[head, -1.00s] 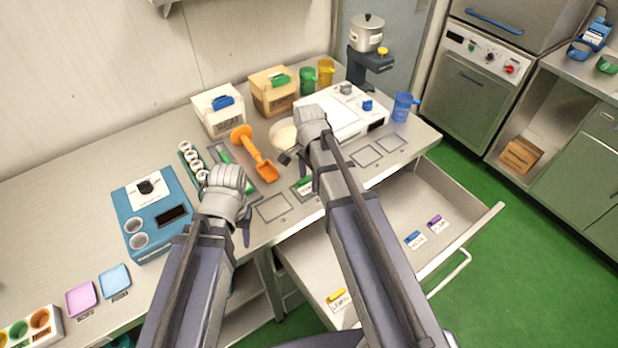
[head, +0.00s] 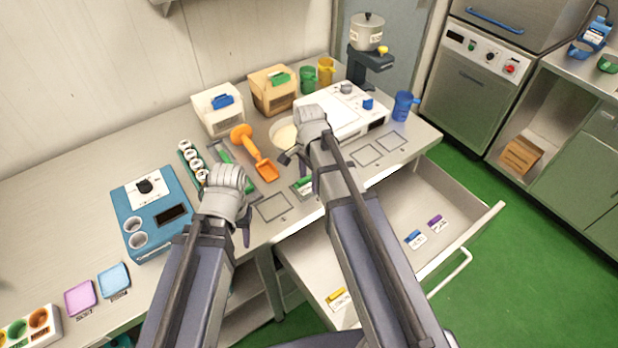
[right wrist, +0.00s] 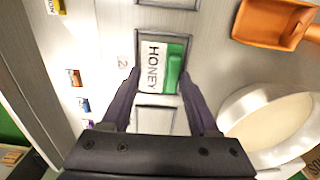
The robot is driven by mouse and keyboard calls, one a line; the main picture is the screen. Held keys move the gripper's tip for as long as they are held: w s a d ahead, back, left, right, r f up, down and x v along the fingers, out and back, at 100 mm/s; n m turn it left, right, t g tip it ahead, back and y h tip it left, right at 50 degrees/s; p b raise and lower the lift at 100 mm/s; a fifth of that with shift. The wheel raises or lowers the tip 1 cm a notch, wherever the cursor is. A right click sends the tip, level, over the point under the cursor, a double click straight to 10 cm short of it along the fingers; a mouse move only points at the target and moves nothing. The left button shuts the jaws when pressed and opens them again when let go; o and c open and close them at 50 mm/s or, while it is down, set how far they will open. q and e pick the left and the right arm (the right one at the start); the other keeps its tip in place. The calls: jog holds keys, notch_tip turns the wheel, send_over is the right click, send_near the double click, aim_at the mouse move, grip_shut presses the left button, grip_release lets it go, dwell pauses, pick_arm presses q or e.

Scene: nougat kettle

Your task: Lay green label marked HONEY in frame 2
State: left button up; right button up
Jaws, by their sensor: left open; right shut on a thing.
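The green label marked HONEY (right wrist: 152,67) shows in the right wrist view with its green grip part (right wrist: 174,72). It lies within the outline of the frame (right wrist: 165,33) beside the printed 2. My right gripper (right wrist: 160,75) is shut on the label, one finger on each side. I cannot tell whether the label rests fully on the counter. In the head view my right gripper (head: 297,172) is over that frame and partly hides the label (head: 301,186). My left gripper (head: 242,205) is open and empty, above the counter left of an empty frame (head: 273,207).
An open drawer (head: 385,210) below the counter edge holds yellow (head: 337,297), blue (head: 413,238) and purple (head: 435,221) labels. Two empty frames (head: 366,155) lie further right.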

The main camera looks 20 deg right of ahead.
pick_arm(q)
jog(key=shift+f+b, duration=0.4)
pick_arm(e)
jog(key=shift+f, duration=0.4)
dwell(0.7)
jog(key=o, duration=1.3)
jog(key=shift+s, duration=0.1)
jog(key=shift+c, duration=0.2)
jog(key=shift+o, duration=0.7)
jog(key=shift+s, duration=0.1)
jog(key=c, duration=0.4)
jog(key=shift+o, duration=0.9)
